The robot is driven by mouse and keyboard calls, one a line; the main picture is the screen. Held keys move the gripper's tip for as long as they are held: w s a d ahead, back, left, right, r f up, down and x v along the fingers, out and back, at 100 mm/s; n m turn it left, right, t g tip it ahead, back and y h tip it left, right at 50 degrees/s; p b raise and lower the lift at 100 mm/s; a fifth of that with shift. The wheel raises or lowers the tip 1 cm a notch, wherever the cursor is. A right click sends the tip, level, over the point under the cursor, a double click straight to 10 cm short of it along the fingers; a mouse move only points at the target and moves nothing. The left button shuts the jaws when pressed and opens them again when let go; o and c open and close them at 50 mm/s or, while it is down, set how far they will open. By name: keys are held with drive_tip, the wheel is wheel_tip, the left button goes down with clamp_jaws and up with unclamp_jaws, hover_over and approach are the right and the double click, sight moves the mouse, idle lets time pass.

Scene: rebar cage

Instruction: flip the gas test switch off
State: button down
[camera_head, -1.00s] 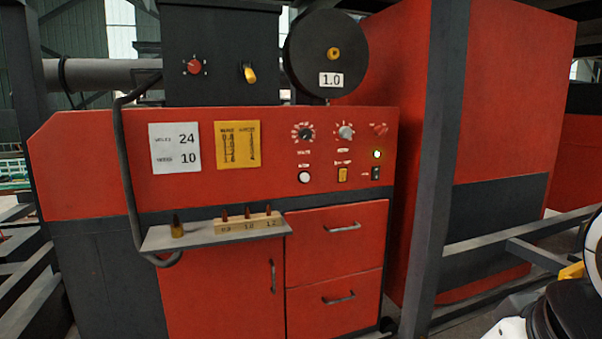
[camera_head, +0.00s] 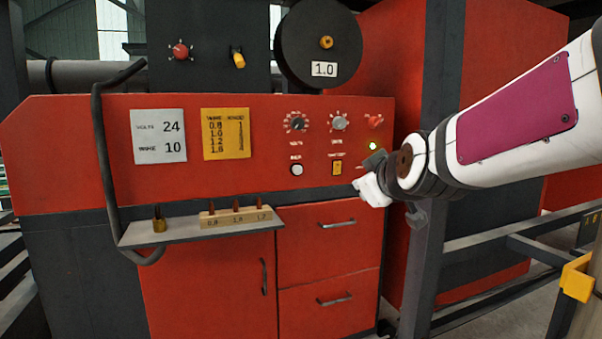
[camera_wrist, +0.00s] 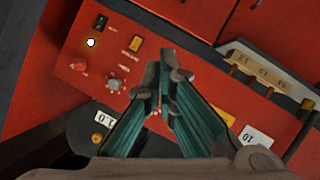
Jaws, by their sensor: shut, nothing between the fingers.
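The gas test switch looks to be the yellow rocker (camera_head: 337,168) on the red panel, under a small label too blurred to read surely. It also shows in the wrist view (camera_wrist: 136,43). I cannot tell its on or off position. A green-yellow lamp (camera_head: 373,146) glows to its right; it looks white in the wrist view (camera_wrist: 91,42). My gripper (camera_head: 374,159) is at the panel's right side, right of the yellow rocker. In the wrist view my gripper (camera_wrist: 167,62) has its fingers together, empty, apart from the rocker in the picture.
Knobs (camera_head: 339,122) and a white button (camera_head: 296,170) are close by. A shelf (camera_head: 190,232) with tips juts out below left. A dark post (camera_head: 425,260) stands right.

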sight(337, 168)
drive_tip(key=w+d+f+t+h+b, duration=0.1)
drive_tip(key=w+d+t+h+b, duration=0.1)
drive_tip(key=w, duration=0.6)
drive_tip(key=w+d+f+n+t+h+b, duration=0.1)
drive_tip(key=w+f+t+h+b, duration=0.1)
drive_tip(key=w+h, duration=0.3)
drive_tip(key=w+d+f+t+h+b, duration=0.1)
drive_tip(key=w+d+t+h+b, duration=0.1)
drive_tip(key=w, duration=0.9)
drive_tip(key=shift+d+f+n+t+h+b, duration=0.3)
drive_tip(key=shift+t+h+b, duration=0.15)
drive_tip(key=shift+t+h, duration=0.5)
drive_tip(key=w+a+r+b, duration=0.1)
drive_tip(key=w+a+b, duration=0.1)
drive_tip(key=w, duration=0.6)
drive_tip(key=shift+w+a+b, duration=0.15)
drive_tip(key=shift+a+b, duration=0.2)
drive_tip(key=shift+a, duration=0.05)
drive_tip(key=shift+w, duration=0.15)
drive_tip(key=shift+w+a, duration=0.1)
drive_tip(key=shift+w, duration=0.15)
